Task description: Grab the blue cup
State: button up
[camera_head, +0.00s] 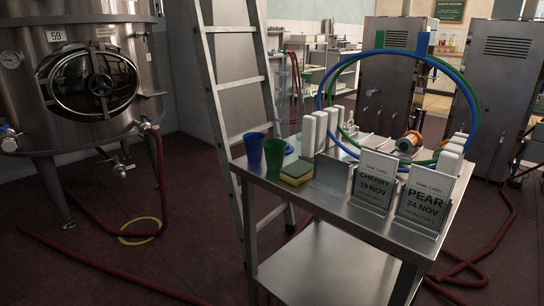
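The blue cup (254,146) stands upright at the left back corner of the metal table (322,204). A green cup (274,155) stands just in front of it and to its right, very close to it; I cannot tell whether they touch. The blue cup's right edge is close to or slightly behind the green one. My gripper is not in view.
A yellow-green sponge (297,173) lies right of the cups. Card holders reading CHERRY (375,181) and PEAR (425,200) stand at the front right, with white blocks and blue and green hoops behind. A ladder (240,75) rises behind the cups. A steel tank (85,75) stands left.

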aim_at(253, 141)
jog(key=z, duration=0.4)
jog(key=i+j+z, duration=0.1)
jog(key=j+z, duration=0.2)
jog(key=i+j+z, duration=0.1)
jog(key=j+z, duration=0.45)
jog(key=i+j+z, duration=0.1)
jog(key=j, duration=0.75)
jog(key=j+z, duration=0.1)
jog(key=j, duration=0.7)
